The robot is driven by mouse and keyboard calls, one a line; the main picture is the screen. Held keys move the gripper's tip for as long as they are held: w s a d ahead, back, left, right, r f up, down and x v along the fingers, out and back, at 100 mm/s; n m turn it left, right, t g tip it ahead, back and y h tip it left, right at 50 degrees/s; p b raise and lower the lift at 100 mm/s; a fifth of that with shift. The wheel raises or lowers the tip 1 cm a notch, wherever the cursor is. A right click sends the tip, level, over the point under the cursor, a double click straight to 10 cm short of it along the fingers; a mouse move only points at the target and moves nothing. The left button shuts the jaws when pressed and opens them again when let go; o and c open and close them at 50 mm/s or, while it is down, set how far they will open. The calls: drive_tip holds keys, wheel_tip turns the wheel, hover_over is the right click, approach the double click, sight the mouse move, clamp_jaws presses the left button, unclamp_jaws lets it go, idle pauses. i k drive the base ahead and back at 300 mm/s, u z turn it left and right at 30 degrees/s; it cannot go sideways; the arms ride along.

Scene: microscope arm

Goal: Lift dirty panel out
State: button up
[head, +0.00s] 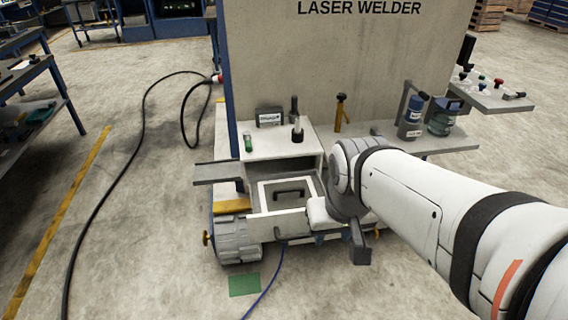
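A grey panel in a pale frame (270,203) lies in the open bay at the front of the laser welder. A dark handle (289,191) stands up on its face. I take this to be the dirty panel. My gripper (361,247) hangs at the end of my white arm, to the right of and in front of the bay. It appears apart from the panel and handle. Its fingers are small and partly hidden by the wrist, so their opening does not show. My wrist also covers the bay's right edge.
The laser welder (335,70) stands behind the bay. Its pale top (270,150) carries a green-marked item and dark fittings. A grey flap (218,172) sticks out left. Bottles (411,120) stand on the right shelf. A black hose (112,195) crosses the open floor at left.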

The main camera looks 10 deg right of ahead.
sight(292, 193)
drive_tip(key=u, duration=0.85)
drive_tip(key=i, duration=1.05)
drive_tip(key=z, duration=0.85)
